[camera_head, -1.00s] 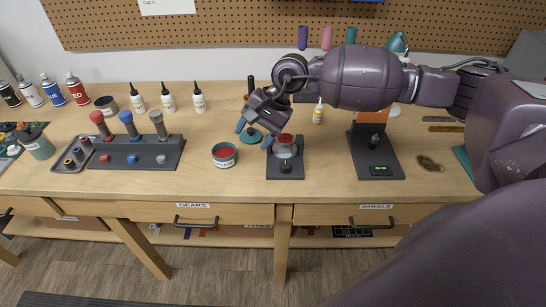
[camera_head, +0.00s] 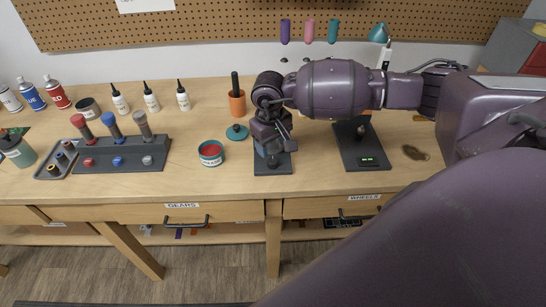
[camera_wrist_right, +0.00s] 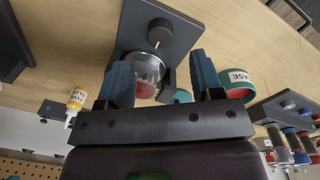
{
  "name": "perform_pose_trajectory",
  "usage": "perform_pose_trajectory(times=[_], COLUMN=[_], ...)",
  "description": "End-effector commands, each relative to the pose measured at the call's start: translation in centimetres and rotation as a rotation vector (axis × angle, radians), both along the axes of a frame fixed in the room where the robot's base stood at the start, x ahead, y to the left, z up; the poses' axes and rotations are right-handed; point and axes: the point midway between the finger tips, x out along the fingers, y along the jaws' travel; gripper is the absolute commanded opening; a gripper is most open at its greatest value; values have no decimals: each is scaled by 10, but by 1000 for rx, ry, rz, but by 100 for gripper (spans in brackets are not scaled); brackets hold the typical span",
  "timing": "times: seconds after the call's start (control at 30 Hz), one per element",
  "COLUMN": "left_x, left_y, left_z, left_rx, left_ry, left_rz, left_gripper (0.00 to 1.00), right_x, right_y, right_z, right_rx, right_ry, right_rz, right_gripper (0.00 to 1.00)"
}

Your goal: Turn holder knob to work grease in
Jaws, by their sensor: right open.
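The dark holder (camera_head: 284,168) stands near the front edge of the bench, partly hidden under my right gripper (camera_head: 270,152) in the head view. The wrist view shows its base plate (camera_wrist_right: 186,30), its round knob (camera_wrist_right: 160,31) and a clear, shiny round part (camera_wrist_right: 148,68) with red inside. My right gripper (camera_wrist_right: 163,78) is open, its blue fingers on either side of the round part in that view. I cannot tell whether they touch it. The knob is ahead of the fingertips. The open grease tub (camera_head: 211,153) with red contents stands left of the holder. My left gripper is not in view.
A rack with coloured-handled tools (camera_head: 120,160) is at left. A second dark stand (camera_head: 362,150) is at right. Bare bench lies between the tub and the rack.

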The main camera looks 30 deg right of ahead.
Motion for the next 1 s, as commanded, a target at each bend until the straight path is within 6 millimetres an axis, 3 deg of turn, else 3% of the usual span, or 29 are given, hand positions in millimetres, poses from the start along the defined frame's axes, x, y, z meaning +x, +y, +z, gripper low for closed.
perform_pose_trajectory(times=[0.2, 0.4, 0.8, 1.0], left_x=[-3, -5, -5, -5], left_y=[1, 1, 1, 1], left_z=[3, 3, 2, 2], left_rx=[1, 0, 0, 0], left_ry=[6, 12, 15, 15], left_rz=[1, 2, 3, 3], left_gripper=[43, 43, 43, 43], right_x=[-1, 0, 0, 0], right_y=[-1, -2, -3, -3], right_z=[-36, -56, -62, -62], right_rx=[1, 1, 1, 1], right_ry=[3, 1, -1, -1], right_rz=[-1, -1, 0, -1], right_gripper=[60, 60, 60, 31])
